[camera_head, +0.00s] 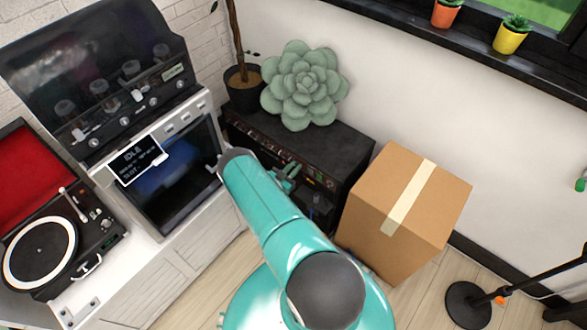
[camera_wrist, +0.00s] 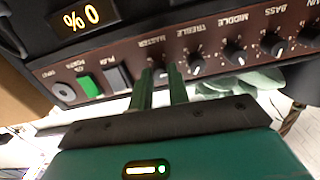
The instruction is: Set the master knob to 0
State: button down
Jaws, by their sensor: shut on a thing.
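The amplifier (camera_head: 300,143) is a dark box low against the wall, its brown control panel facing the room. In the wrist view the panel (camera_wrist: 100,58) appears turned over, with a row of knobs. The master knob (camera_wrist: 160,74) is under the MASTER label, between my two fingers and partly hidden by them. My gripper (camera_wrist: 162,82) is shut on this knob; it also shows in the head view (camera_head: 287,174) at the amplifier's front. A small display (camera_wrist: 82,17) on the amplifier reads 0 %. The knob's pointer cannot be made out.
The treble knob (camera_wrist: 196,66) sits close beside my fingers; the middle knob (camera_wrist: 233,53) is further right. A green switch (camera_wrist: 89,86) is on the other side. A cardboard box (camera_head: 405,210) stands right of the amplifier, and a white cabinet (camera_head: 165,265) stands left.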

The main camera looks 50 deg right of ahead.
jog(key=n, duration=1.2)
jog(key=shift+n, duration=0.3)
dwell(0.3)
jog(key=c, duration=1.3)
grip_release()
jog(key=shift+c, duration=0.2)
jog(key=shift+a, duration=0.15)
jog(key=s+a, duration=0.1)
jog(key=a, duration=1.2)
jog(key=shift+a, duration=0.3)
